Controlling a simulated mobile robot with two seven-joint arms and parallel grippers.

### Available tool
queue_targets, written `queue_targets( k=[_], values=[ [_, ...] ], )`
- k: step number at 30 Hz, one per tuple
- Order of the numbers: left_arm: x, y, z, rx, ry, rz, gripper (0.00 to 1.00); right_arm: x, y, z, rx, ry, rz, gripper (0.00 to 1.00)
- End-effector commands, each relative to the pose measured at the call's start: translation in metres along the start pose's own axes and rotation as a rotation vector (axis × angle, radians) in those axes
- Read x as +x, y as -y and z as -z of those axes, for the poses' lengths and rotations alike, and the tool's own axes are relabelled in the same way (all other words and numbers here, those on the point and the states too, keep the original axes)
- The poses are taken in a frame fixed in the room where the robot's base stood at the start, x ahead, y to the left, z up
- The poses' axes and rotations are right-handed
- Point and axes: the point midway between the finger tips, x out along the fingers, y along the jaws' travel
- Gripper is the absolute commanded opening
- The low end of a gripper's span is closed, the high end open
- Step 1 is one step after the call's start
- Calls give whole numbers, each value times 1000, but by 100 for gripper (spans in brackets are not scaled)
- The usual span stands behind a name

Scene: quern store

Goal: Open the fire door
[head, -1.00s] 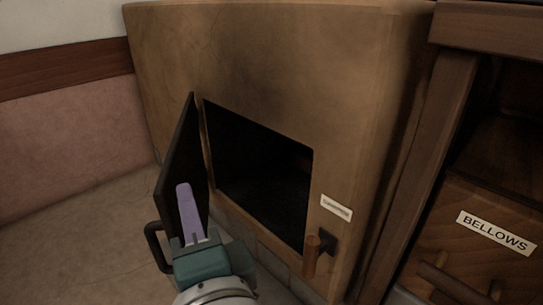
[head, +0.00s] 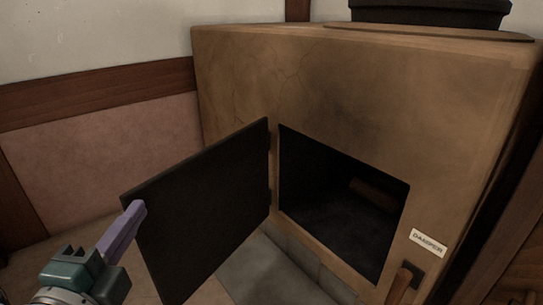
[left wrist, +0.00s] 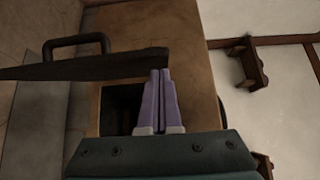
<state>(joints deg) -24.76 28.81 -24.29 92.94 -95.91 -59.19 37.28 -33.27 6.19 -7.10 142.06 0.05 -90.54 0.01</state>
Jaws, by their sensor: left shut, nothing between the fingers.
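The fire door (head: 205,210) is a flat dark panel hinged at the left side of the oven opening. It stands swung wide to the left, its inner face toward me. In the left wrist view the door (left wrist: 85,67) shows nearly edge-on, with its dark handle (left wrist: 77,42) on the far side. The oven opening (head: 335,200) is dark, with a brownish log-like piece inside. My left gripper (head: 136,208), with purple fingers, is shut and empty at the door's free edge; I cannot tell if it touches. It also shows in the left wrist view (left wrist: 159,75). My right gripper is out of view.
The tan oven body (head: 400,90) fills the middle and right. A damper label (head: 429,243) and a wooden knob (head: 399,287) sit right of the opening. A dark container (head: 430,12) stands on top. A pinkish wall panel (head: 100,155) is behind the door.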

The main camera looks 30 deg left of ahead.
Motion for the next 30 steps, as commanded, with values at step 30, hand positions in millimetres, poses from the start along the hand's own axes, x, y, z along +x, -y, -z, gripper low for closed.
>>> queue_targets(
  k=[30],
  values=[
    [52, 0, -93, 0, 1, 0, 0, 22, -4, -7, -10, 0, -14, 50]
  ],
)
